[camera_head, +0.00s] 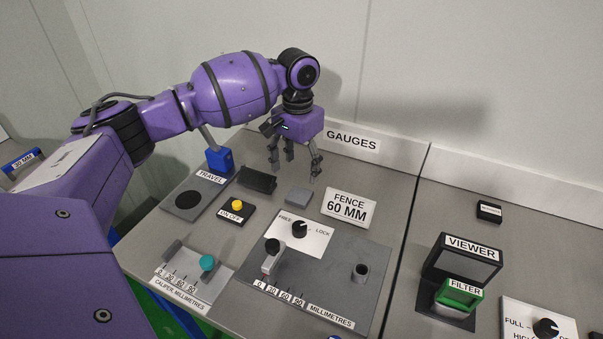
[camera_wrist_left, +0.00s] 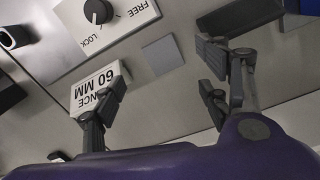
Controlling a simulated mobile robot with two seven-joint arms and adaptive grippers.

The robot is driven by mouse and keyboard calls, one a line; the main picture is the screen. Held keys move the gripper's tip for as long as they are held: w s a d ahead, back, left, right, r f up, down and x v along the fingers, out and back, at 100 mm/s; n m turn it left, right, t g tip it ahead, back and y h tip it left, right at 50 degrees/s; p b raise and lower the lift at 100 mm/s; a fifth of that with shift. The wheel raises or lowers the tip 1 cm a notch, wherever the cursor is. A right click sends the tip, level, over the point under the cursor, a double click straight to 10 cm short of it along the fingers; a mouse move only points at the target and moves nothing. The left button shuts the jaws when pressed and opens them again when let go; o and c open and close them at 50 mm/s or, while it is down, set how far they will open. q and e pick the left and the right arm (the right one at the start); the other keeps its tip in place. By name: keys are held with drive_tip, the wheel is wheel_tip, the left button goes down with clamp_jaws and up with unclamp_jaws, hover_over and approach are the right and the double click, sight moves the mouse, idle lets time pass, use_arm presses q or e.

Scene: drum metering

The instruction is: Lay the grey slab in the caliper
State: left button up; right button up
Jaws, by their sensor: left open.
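The grey slab (camera_head: 298,197) is a small flat block lying on the grey bench, left of the FENCE 60 MM sign. It also shows in the left wrist view (camera_wrist_left: 162,56), near the gap between my fingers. My left gripper (camera_head: 295,170) is open and empty, pointing down above the bench, behind and above the slab and apart from it. The caliper (camera_head: 214,284) lies at the front left, with a millimetre scale, a grey jaw at its left and a teal knob. Nothing lies between its jaw and knob. My right gripper is out of view.
The fence sign (camera_head: 348,208) stands right of the slab. The metering plate (camera_head: 340,285) with a FREE/LOCK knob (camera_head: 300,229) is in front of it. A yellow-button box (camera_head: 237,210) and a black block (camera_head: 257,179) stand to the left. A viewer (camera_head: 462,262) is at the right.

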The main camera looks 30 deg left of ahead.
sight(299, 195)
use_arm(q)
drive_tip(key=m, duration=0.1)
drive_tip(key=f+m, duration=0.1)
drive_tip(key=shift+m, duration=0.3)
drive_tip(key=m, duration=0.5)
drive_tip(key=shift+a+f, duration=0.1)
drive_tip(key=shift+f, duration=0.25)
drive_tip(key=m, duration=0.6)
drive_tip(key=shift+w+a+r, duration=0.1)
drive_tip(key=shift+w+a, duration=0.05)
drive_tip(key=shift+w, duration=0.05)
drive_tip(key=shift+m, duration=0.6)
wheel_tip(299, 195, down, 8)
drive_tip(key=shift+w+r, duration=0.1)
drive_tip(key=shift+w, duration=0.05)
drive_tip(key=c, duration=1.4)
drive_tip(key=shift+o, duration=0.2)
